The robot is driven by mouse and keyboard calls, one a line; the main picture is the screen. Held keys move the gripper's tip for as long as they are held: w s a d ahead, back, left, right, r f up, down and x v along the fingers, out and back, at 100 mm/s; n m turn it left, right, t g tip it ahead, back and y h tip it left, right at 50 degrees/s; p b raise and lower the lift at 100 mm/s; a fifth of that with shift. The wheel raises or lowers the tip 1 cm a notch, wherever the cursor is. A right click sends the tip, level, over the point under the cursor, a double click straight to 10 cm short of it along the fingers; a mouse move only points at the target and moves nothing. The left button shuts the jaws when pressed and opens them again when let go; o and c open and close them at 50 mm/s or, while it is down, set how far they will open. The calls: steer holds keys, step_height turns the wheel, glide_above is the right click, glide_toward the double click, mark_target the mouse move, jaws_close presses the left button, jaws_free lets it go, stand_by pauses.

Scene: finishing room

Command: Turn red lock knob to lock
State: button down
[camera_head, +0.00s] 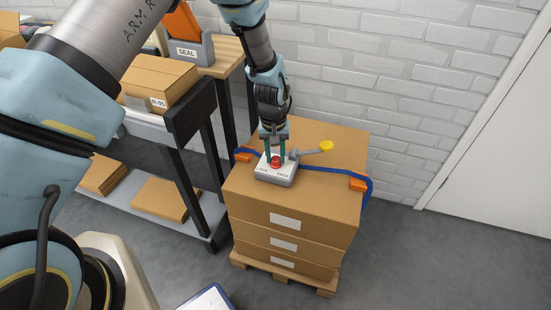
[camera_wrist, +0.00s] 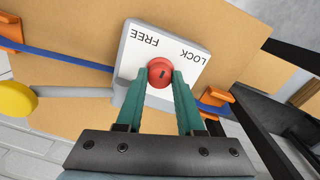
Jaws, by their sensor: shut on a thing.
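The red lock knob (camera_wrist: 160,68) sits on a grey box with a white label plate (camera_wrist: 133,50), on top of the stacked cartons. In the wrist view the plate reads FREE at left and LOCK at right, both upside down. My gripper (camera_wrist: 160,79) points down with its two green fingers on either side of the knob, shut on it. A short dark mark shows on the knob's top; I cannot tell which word it points to. In the head view the knob (camera_head: 276,162) is partly hidden by the fingers.
A lever with a yellow end (camera_head: 326,146) sticks out beside the box. A blue strap (camera_head: 325,169) with orange corner pieces (camera_head: 358,184) crosses the top carton (camera_head: 250,195). A shelf rack (camera_head: 190,120) stands close at left, a white brick wall (camera_head: 400,80) behind.

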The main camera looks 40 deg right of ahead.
mark_target(275, 158)
steer(key=m+b, duration=0.1)
steer(key=m, duration=0.3)
steer(key=shift+m, duration=0.3)
steer(key=shift+m+b, duration=0.45)
steer(key=shift+m, duration=1.35)
steer(key=c, duration=0.5)
jaws_free()
steer(key=r, duration=0.3)
steer(key=r+b, duration=0.1)
steer(key=r, duration=0.6)
steer(key=shift+w+r, duration=0.25)
steer(key=shift+r, duration=0.15)
